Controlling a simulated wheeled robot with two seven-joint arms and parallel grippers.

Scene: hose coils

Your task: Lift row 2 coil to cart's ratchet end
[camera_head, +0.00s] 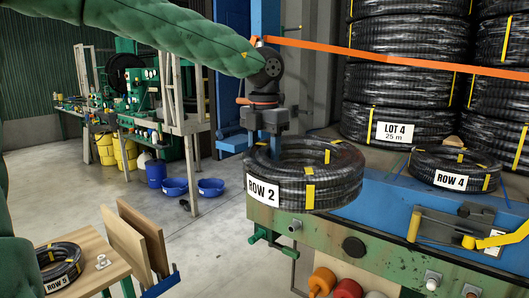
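The row 2 coil (335,190) is a black hose ring with yellow ties and a white "ROW 2" tag, in the middle of the head view. My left gripper (265,135), at the end of a green-sleeved arm, points down at the coil's left rim and appears shut on it; the fingertips are hidden by the hose. The coil overlaps the near-left edge of the blue and green cart (385,205); I cannot tell how much air is under it. A black and yellow ratchet (430,225) lies at the cart's right. My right gripper is out of view.
The row 4 coil (455,168) lies on the cart at right, near tall stacks of LOT 4 coils (405,95). An orange strap (400,59) crosses above. The row 5 coil (60,268) lies on a wooden surface at lower left. Floor (215,235) is clear between.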

